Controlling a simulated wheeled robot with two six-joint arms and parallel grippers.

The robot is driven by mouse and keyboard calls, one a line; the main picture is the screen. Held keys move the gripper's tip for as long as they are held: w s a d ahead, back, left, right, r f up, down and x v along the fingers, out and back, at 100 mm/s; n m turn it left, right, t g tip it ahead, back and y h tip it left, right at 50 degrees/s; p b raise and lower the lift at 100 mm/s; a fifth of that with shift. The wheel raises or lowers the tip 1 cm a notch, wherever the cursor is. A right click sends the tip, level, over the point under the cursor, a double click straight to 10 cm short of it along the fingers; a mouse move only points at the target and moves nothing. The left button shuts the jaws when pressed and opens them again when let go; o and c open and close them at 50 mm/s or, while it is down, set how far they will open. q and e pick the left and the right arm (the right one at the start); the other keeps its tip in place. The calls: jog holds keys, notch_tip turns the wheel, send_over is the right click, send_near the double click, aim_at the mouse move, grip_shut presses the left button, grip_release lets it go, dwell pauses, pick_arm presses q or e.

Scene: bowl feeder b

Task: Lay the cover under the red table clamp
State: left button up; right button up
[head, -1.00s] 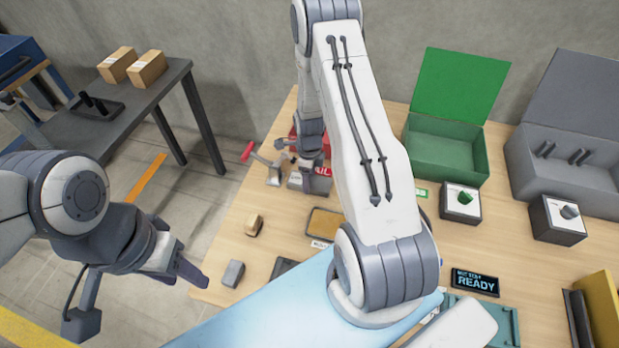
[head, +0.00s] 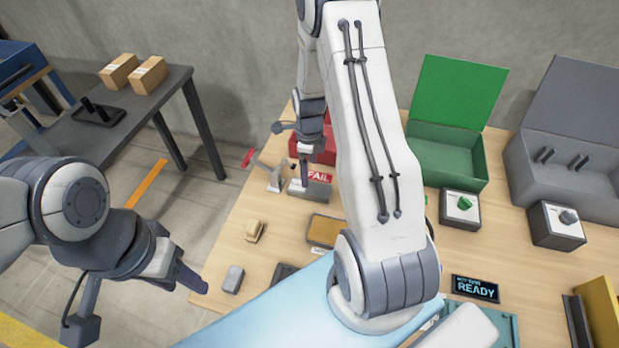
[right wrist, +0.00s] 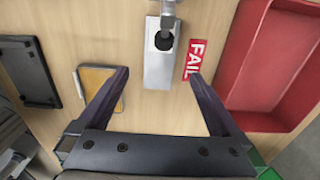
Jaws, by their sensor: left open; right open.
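The red-handled table clamp (head: 248,157) stands at the back left of the table. Beside it is a grey metal block (head: 312,191), which also shows in the right wrist view (right wrist: 158,68) under a metal arm. I cannot tell for sure which piece is the cover; a tan plate with a dark frame (head: 323,231) lies flat in front of the block and shows left of centre in the right wrist view (right wrist: 100,88). My right gripper (head: 291,146) is open and empty above the block. My left gripper (head: 143,306) is open and empty, off the table's left edge.
A red bin (right wrist: 270,60) with a FAIL label (right wrist: 194,60) is beside the block. A tan block (head: 254,230), a small grey block (head: 233,279) and a dark tray (head: 285,272) lie at front left. Green (head: 445,160) and grey (head: 560,175) open boxes stand at right.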

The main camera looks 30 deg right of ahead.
jog(key=s+a+r+n, duration=0.2)
jog(key=a+r+n, duration=0.5)
jog(key=a, duration=0.2)
jog(key=s+a+r+n, duration=0.3)
jog(key=a+r+n, duration=0.4)
jog(key=a+r, duration=0.1)
jog(key=s+a+r+n, duration=0.3)
jog(key=s+a+n, duration=0.1)
jog(key=s+n, duration=0.5)
jog(key=s+a+r+n+y, duration=0.1)
jog(key=s+a+r+n, duration=0.2)
jog(key=s+n, duration=0.6)
jog(key=a+n, duration=0.2)
jog(key=n, duration=0.1)
jog(key=shift+a+r, duration=0.2)
jog(key=shift+r, duration=0.05)
